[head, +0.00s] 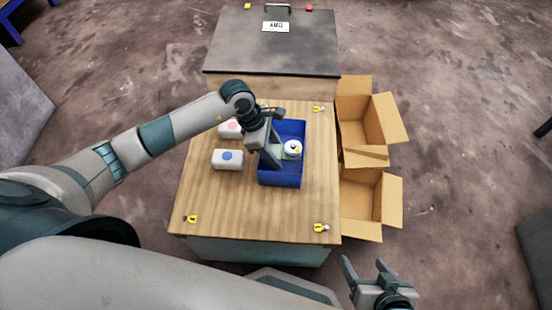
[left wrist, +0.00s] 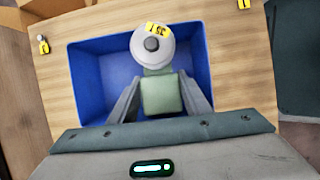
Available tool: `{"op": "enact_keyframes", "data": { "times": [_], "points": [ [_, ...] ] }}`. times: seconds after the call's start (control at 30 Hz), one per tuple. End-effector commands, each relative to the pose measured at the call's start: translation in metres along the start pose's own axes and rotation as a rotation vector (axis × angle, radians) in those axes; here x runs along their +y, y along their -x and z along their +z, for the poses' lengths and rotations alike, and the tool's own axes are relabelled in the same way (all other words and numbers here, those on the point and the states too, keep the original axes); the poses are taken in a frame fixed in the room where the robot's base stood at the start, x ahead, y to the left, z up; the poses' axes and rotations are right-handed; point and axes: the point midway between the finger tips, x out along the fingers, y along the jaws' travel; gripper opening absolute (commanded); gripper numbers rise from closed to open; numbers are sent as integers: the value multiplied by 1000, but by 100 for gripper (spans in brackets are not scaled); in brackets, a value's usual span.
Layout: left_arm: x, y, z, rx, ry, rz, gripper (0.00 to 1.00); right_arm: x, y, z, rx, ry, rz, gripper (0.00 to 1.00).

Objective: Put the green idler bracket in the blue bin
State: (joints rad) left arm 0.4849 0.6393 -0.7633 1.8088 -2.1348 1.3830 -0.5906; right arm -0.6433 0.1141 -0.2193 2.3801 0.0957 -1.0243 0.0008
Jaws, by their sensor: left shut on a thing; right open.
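The green idler bracket (left wrist: 160,95) is a pale green block with a white round roller and a yellow label at one end. My left gripper (left wrist: 162,108) is shut on its green block. In the head view the bracket's white roller (head: 292,148) shows over the blue bin (head: 283,181), with the left gripper (head: 274,158) beside it. The bin's blue walls surround the bracket in the left wrist view (left wrist: 90,70). I cannot tell whether the bracket touches the bin floor. My right gripper (head: 366,276) is open and empty, off the table's front right.
Two white boxes, one with a blue dot (head: 227,160) and one with a red dot (head: 230,128), stand left of the bin. Open cardboard boxes (head: 364,125) stand right of the table (head: 250,215). A dark-topped case (head: 272,45) is behind. The table's front is mostly clear.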

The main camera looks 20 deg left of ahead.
Motion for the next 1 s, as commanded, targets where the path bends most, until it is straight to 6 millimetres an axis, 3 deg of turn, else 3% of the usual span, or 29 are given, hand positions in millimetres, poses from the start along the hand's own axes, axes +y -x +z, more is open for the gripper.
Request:
{"op": "enact_keyframes", "data": {
  "times": [0.47,1.0],
  "points": [
    [0,-32,-12,-2,0,1,0,-4,-2,-2,21,-3,-11,66],
    [1,-36,-14,-2,-1,2,0,-4,-2,-5,41,3,-13,66]
  ]
}}
